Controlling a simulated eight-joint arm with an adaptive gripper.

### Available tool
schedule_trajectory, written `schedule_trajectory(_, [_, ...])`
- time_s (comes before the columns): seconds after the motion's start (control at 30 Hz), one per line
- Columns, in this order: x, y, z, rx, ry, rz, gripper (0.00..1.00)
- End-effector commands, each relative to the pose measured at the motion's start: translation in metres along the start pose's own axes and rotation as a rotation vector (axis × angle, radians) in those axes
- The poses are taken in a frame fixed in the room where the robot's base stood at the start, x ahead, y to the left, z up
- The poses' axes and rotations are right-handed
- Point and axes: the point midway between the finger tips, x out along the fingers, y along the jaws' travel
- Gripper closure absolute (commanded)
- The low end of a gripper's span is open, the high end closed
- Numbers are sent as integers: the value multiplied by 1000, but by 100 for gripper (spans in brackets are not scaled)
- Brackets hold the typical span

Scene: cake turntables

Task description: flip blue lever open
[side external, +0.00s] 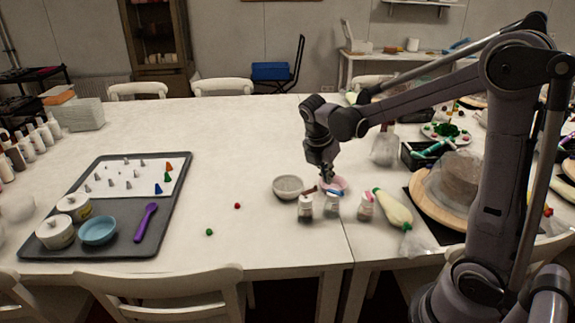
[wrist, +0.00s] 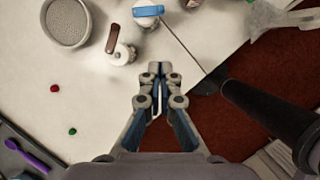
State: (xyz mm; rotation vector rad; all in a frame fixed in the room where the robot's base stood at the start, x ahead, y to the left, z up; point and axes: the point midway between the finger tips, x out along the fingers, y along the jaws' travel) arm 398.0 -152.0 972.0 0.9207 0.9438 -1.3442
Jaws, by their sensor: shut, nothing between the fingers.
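The blue lever (wrist: 148,11) is a short bar lying across the top of a small jar (wrist: 146,22) near the top edge of the wrist view. In the side external view its small jar (side external: 332,208) is the middle one of three, with blue at its top. My gripper (wrist: 158,68) is shut and empty, with its fingertips pointing down. In the wrist view the tips appear below the blue lever, with a visible gap between. In the side external view my gripper (side external: 327,178) appears just above the jars; its exact height is unclear.
A jar with a brown lever (wrist: 112,38) stands left of the blue one, beside a grey bowl (wrist: 67,22). A third jar (side external: 365,207) and a piping bag (side external: 393,208) are to the right. Open white table (side external: 240,140) lies left, with a tray (side external: 120,248) beyond.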

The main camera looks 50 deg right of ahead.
Motion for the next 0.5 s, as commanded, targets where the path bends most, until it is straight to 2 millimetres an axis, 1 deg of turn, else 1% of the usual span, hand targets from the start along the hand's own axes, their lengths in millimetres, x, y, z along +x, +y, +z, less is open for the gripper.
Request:
schedule_trajectory(0.17, [-2, 5, -5, 50, -9, -18, 100])
schedule_trajectory(0.5, [-2, 5, -6, 53, -9, -18, 100])
